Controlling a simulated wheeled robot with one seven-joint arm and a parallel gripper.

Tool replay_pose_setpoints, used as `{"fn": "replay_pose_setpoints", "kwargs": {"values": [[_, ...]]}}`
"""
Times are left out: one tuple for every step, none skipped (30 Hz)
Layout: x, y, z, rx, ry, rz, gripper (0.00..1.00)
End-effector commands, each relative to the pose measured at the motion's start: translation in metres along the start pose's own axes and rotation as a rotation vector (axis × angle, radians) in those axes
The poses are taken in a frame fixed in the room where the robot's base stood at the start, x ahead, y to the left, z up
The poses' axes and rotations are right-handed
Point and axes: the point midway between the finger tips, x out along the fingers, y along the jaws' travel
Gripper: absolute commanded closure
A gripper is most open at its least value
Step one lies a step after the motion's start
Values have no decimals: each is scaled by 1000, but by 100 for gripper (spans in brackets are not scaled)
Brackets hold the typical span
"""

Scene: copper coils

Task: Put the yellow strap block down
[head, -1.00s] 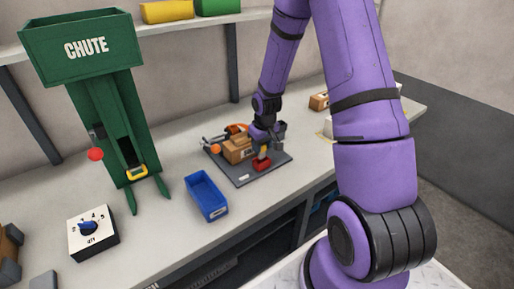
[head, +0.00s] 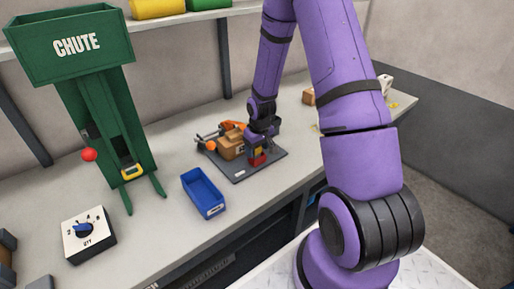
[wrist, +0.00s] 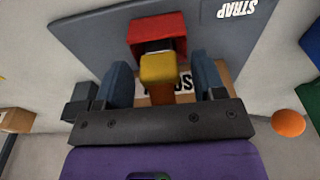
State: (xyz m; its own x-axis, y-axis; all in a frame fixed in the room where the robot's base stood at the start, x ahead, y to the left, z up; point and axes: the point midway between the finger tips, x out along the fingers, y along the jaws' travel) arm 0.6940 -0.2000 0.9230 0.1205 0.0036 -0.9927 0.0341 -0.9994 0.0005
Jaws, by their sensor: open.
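The yellow strap block (wrist: 158,70) stands between the two blue-grey fingers of my gripper (wrist: 162,82) in the wrist view, with a gap to each finger. My gripper is open around it. A red holder (wrist: 157,32) with a dark opening is right beside the block; I cannot tell how far the block sits in it. In the head view the yellow block (head: 258,150) and red holder (head: 257,160) are small, under my gripper (head: 262,147) at the front of the grey strap board (head: 240,176).
A blue bin (head: 203,192), the green chute (head: 110,120) and a dial box (head: 88,235) stand further left. Bench around the bin is clear.

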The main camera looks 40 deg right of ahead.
Motion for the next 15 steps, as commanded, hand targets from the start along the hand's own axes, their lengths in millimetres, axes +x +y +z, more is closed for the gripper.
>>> {"fn": "replay_pose_setpoints", "kwargs": {"values": [[-1,0,0,0,0,0,37],[-2,0,0,0,1,0,37],[-5,0,0,0,1,0,37],[-7,0,-1,1,1,0,37],[-10,0,-1,1,2,1,37],[-15,0,-1,1,4,1,37],[-19,0,-1,1,4,1,37],[-24,0,-1,1,3,0,37],[-30,0,-1,1,4,1,37],[-36,0,-1,1,4,1,37],[-41,1,-1,2,4,1,37],[-49,1,-1,2,5,1,37],[-54,1,-1,2,4,1,37],[-60,0,-1,1,4,1,37],[-67,0,-1,0,4,1,37]]}}
